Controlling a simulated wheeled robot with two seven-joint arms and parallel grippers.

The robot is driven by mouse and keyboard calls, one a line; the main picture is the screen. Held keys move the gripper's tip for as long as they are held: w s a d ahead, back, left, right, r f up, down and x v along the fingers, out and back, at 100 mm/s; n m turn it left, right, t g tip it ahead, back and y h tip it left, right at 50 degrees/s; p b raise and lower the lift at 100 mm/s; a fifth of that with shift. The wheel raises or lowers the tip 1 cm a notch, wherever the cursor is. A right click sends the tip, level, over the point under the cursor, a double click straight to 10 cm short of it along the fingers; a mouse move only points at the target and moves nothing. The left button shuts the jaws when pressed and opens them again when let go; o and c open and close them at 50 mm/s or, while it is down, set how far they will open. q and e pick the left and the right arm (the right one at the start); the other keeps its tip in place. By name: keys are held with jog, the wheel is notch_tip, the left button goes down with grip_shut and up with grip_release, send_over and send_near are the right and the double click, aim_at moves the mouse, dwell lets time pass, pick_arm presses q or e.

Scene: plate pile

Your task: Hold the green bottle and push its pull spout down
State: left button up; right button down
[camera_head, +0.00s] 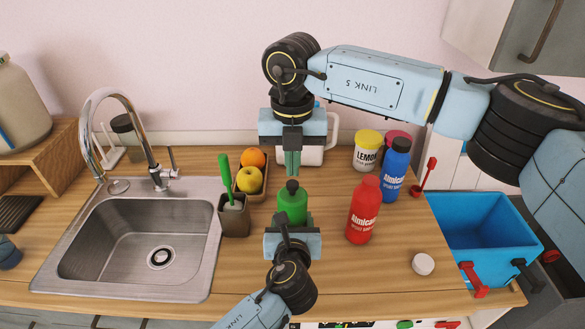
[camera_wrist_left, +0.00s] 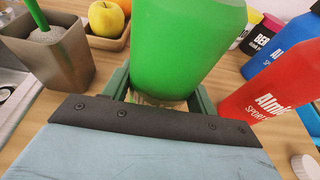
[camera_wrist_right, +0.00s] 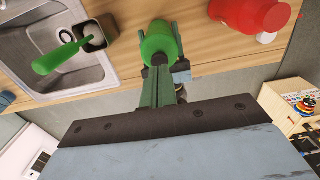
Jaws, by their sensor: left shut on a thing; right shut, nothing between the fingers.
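The green bottle (camera_head: 292,205) stands upright on the wooden counter, with a dark spout (camera_head: 292,186) on top. My left gripper (camera_head: 292,226) is shut on the bottle's body from the front; the bottle also fills the middle of the left wrist view (camera_wrist_left: 180,45). My right gripper (camera_head: 292,172) is directly above the bottle, pointing down, shut and empty, its fingertips just over the spout. In the right wrist view the bottle (camera_wrist_right: 160,42) and its dark spout (camera_wrist_right: 160,57) show at the fingertips. I cannot tell whether the fingertips touch the spout.
A red bottle (camera_head: 363,210) and a blue bottle (camera_head: 396,168) stand to the right. A brush holder (camera_head: 234,218) and a fruit box (camera_head: 250,180) are left of the green bottle, beside the sink (camera_head: 85,245). A white lid (camera_head: 423,264) lies front right. A blue bin (camera_head: 480,225) is at far right.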

jog(key=shift+r, duration=2.45)
pick_arm(q)
jog(key=o, duration=1.4)
jog(key=shift+s, duration=0.15)
